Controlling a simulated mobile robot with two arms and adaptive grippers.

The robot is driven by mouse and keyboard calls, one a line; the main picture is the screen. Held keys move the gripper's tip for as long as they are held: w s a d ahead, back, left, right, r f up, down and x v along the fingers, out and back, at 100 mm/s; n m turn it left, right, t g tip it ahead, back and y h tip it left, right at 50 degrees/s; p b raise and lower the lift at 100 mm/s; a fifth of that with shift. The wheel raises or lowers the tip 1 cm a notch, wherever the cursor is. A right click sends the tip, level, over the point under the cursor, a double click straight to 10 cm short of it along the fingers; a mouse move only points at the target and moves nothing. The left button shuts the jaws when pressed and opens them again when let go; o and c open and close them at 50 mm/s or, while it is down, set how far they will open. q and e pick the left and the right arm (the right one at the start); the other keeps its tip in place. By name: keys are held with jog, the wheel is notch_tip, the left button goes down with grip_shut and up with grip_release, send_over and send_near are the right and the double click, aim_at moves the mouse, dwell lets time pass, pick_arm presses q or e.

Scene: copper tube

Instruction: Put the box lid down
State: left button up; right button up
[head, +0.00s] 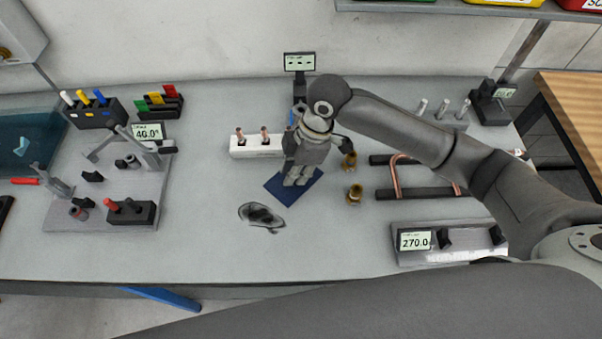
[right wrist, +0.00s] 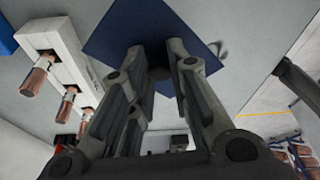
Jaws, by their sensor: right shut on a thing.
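The box lid appears to be the dark blue square panel (head: 303,191), seen below my right gripper in the head view. In the right wrist view the blue panel (right wrist: 125,30) lies across the fingertips, with a small dark knob (right wrist: 159,73) between them. My right gripper (head: 295,181) points down and is shut on that knob; it also shows in the right wrist view (right wrist: 160,62). The gripper hides part of the panel. I cannot tell whether the panel touches the table or hangs just above it. My left gripper is not in view.
A white block (head: 243,150) with copper tubes stands left of the gripper. Brass fittings (head: 354,193) stand to its right, near a bent copper tube (head: 396,180). A dark glossy item (head: 262,215) lies to the front left. The table (head: 330,245) is clear in front.

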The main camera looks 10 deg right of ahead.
jog(key=shift+w+d+f, duration=0.1)
jog(key=shift+d+f, duration=0.15)
jog(key=shift+f, duration=0.15)
jog(key=shift+d+f, duration=0.15)
jog(key=shift+f, duration=0.05)
jog(key=f+p, duration=0.1)
jog(key=f, duration=0.1)
jog(key=f+p, duration=0.1)
jog(key=shift+w+d+f, duration=0.15)
jog(key=shift+d+f, duration=0.2)
jog(key=shift+d, duration=0.05)
jog(key=shift+f, duration=0.1)
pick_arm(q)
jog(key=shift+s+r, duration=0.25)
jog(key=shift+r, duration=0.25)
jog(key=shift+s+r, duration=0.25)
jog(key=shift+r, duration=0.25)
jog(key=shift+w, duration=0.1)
pick_arm(e)
jog(key=shift+f, duration=0.1)
jog(key=o, duration=0.8)
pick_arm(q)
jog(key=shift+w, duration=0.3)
pick_arm(e)
jog(key=shift+o, duration=0.2)
